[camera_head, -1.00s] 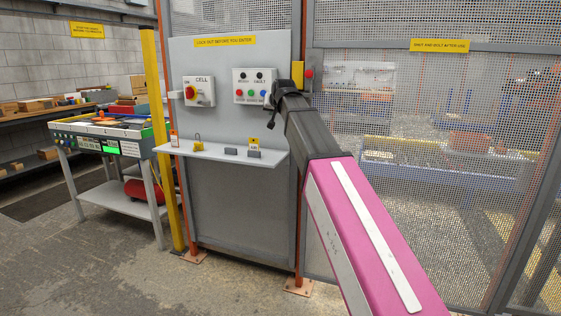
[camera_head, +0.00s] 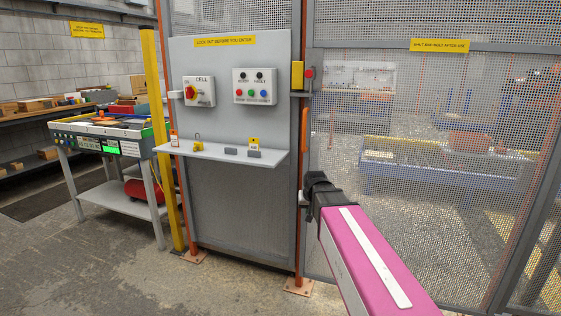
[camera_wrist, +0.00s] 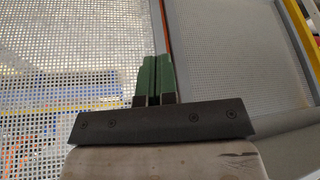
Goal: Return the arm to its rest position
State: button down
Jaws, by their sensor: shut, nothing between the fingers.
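My gripper (camera_wrist: 156,70) shows in the wrist view with its two green fingers side by side, shut and with nothing between them. In that view, perforated fence mesh lies behind it to the left and a plain grey panel to the right. In the head view my pink arm link (camera_head: 375,262) rises from the lower right, and my dark arm joint (camera_head: 320,188) stands at its upper end, in front of the fence by the orange post. My gripper cannot be made out in the head view.
A mesh gate (camera_head: 430,200) stands at right, with an orange handle (camera_head: 305,128). A bench (camera_head: 112,135) stands at left. The front-left floor is clear.

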jog(key=s+d+f+g, duration=0.2)
jog(key=s+d+f, duration=0.2)
jog(key=s+f, duration=0.4)
jog(key=s+d+f+g, duration=0.2)
jog(key=s+d+f, duration=0.1)
jog(key=s+f, duration=0.6)
jog(key=shift+s+d+g+h, duration=0.3)
jog(key=shift+s+d+g, duration=0.1)
jog(key=shift+s, duration=0.45)
jog(key=shift+f, duration=0.1)
